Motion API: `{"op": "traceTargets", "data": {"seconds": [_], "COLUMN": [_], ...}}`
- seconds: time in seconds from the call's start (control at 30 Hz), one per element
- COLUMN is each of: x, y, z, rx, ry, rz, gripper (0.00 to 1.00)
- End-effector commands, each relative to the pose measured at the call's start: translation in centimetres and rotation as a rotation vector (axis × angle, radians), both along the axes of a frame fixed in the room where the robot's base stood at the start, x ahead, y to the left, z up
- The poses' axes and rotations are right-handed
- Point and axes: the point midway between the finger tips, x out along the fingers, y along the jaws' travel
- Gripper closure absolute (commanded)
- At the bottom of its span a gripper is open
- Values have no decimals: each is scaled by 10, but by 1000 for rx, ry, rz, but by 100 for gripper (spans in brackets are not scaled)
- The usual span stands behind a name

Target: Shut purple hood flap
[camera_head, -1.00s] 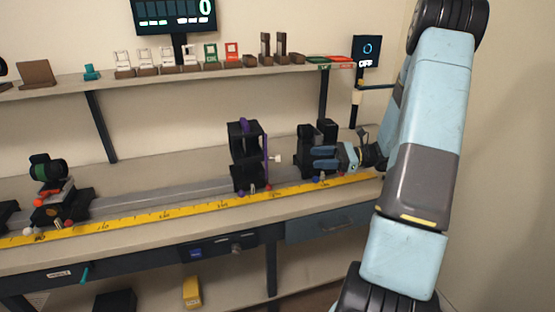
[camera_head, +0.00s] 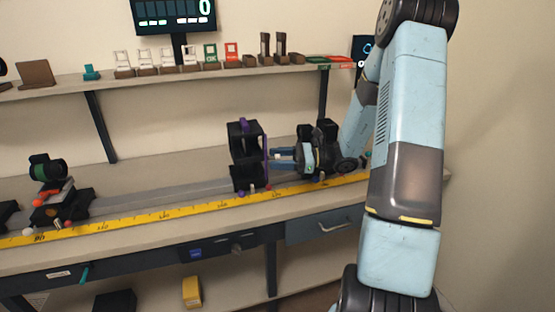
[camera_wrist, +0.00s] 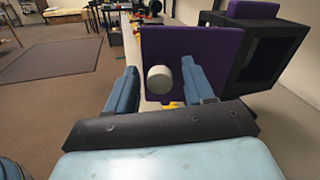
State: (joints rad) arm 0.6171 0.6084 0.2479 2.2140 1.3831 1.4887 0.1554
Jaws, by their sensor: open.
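The purple hood flap (camera_wrist: 178,58) stands upright in the wrist view, with a white round knob (camera_wrist: 160,79) on its near face. It is swung out from the black hood housing (camera_wrist: 268,50), which stands to its right. In the head view the flap (camera_head: 265,150) shows edge-on as a thin purple strip at the right side of the black housing (camera_head: 243,165). My gripper (camera_head: 281,159) is just right of the flap. Its blue fingers (camera_wrist: 160,88) are open, one on each side of the knob. I cannot tell whether they touch it.
The housing stands on a bench rail (camera_head: 150,202) behind a yellow ruler (camera_head: 150,217). A black unit (camera_head: 327,133) is close behind my gripper. A green-topped device (camera_head: 48,168) stands far left. A shelf (camera_head: 150,78) with small cards runs above. The rail between them is clear.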

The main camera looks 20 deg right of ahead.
Motion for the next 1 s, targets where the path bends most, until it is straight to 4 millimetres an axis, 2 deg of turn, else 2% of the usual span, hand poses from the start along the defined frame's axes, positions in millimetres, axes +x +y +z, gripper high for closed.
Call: {"op": "traceTargets", "data": {"seconds": [0.37,0.9,1.0], "x": [1,1,2], "y": [5,4,4], "z": [0,0,0], "rx": [-1,-1,-1], "ry": [0,0,0], "rz": [-1,-1,-1], "gripper": [47,98,100]}}
